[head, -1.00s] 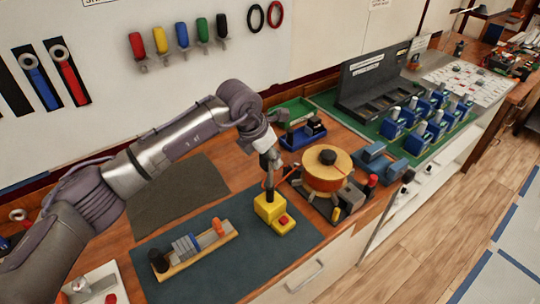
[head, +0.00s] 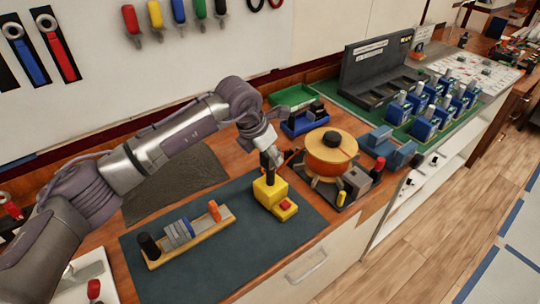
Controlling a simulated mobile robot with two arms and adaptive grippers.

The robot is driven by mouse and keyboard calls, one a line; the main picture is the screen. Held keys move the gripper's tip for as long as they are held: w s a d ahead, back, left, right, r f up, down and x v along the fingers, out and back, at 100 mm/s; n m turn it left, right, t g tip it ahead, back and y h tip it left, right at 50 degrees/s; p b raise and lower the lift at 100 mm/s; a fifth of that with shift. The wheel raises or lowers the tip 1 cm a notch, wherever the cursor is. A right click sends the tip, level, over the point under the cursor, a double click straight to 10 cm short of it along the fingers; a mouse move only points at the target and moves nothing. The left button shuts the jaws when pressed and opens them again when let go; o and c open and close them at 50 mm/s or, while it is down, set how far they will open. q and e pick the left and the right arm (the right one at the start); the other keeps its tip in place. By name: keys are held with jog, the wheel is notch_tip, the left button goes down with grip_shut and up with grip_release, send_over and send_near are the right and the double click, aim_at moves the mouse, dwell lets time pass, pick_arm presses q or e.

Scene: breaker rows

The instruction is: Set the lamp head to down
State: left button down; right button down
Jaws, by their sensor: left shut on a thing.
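My left gripper (head: 272,152) is shut on the black stick (head: 267,162) of a yellow block device (head: 268,192) on the dark mat. The stick leans slightly to the left at its top. A red button (head: 287,206) sits on the low front part of the device. The fingertips partly hide the top of the stick. I cannot make out a clear lamp head near the gripper. My right gripper is not in view.
Right of the gripper stands a round orange-topped device (head: 330,150). A wooden rack with grey plates (head: 188,238) lies on the dark mat (head: 240,262). A blue tray (head: 305,122) is behind. The mat's front is clear.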

pick_arm(q)
jog(key=shift+f, duration=0.25)
jog(key=c, duration=1.2)
grip_release()
jog(key=shift+s, duration=0.1)
jog(key=o, duration=0.4)
jog(key=shift+w, duration=0.2)
jog(key=shift+o, duration=0.2)
jog(key=shift+s+r, duration=0.1)
jog(key=shift+r, duration=0.2)
jog(key=v, duration=1.1)
jog(key=shift+r, duration=0.15)
jog(key=shift+s+a, duration=0.1)
